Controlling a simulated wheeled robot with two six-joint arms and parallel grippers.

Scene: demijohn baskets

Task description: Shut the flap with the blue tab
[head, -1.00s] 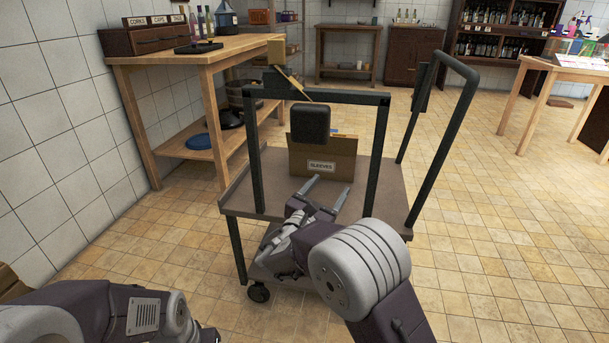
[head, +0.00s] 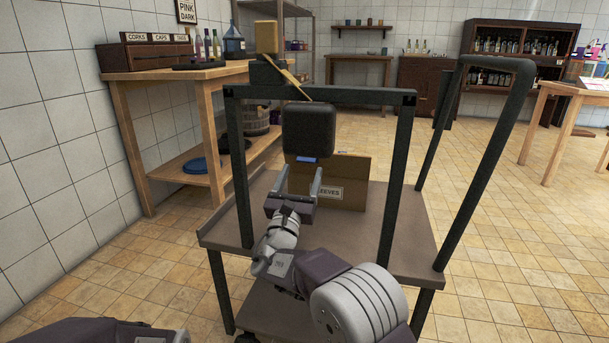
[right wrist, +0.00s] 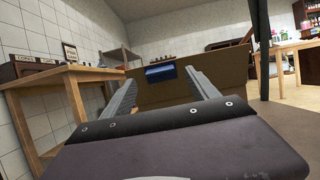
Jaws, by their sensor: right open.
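A brown cardboard box (head: 348,188) with a partly hidden white label stands on the trolley. The blue tab (head: 306,159) shows at its upper left, just under a dark block that hides part of the box. In the right wrist view the tab (right wrist: 160,72) sits near the top edge of the box's brown panel (right wrist: 222,72). I cannot tell how far the flap stands open. My right gripper (head: 300,175) is open and empty in front of the box. Its fingers point at the box, with the tab between them in the wrist view. My left gripper is out of view.
The trolley (head: 408,240) has dark upright posts, a crossbar (head: 350,96) and a handle (head: 487,150) around the box. The dark block (head: 308,130) hangs close above my right gripper. A wooden bench (head: 130,85) stands to the left.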

